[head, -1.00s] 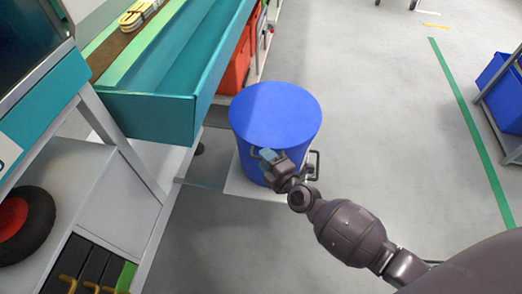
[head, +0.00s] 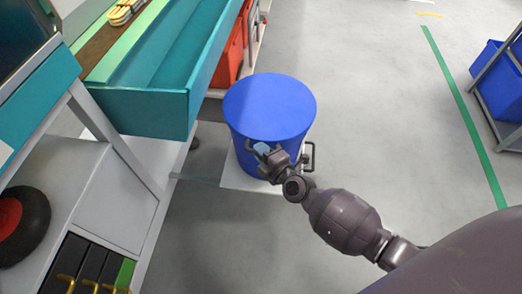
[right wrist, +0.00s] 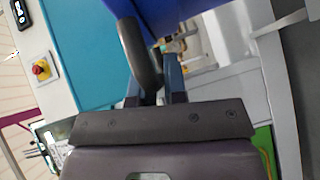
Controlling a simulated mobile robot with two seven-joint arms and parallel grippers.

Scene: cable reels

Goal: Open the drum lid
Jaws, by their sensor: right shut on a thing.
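The blue drum (head: 255,155) stands upright on a pale board on the floor in the head view. Its flat blue lid (head: 270,105) covers the top, and I see no gap at the rim. My right gripper (head: 262,149) is at the near side of the drum, just below the lid's rim. It is shut on a dark curved handle (right wrist: 138,50), which passes by the fingers in the right wrist view. A second handle (head: 309,157) sticks out at the drum's right side. My left gripper is not in view.
A teal trough bench (head: 150,108) stands close to the left of the drum, with a red bin (head: 228,65) behind. A grey rack with a blue bin (head: 495,80) is at the far right. Floor between is clear.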

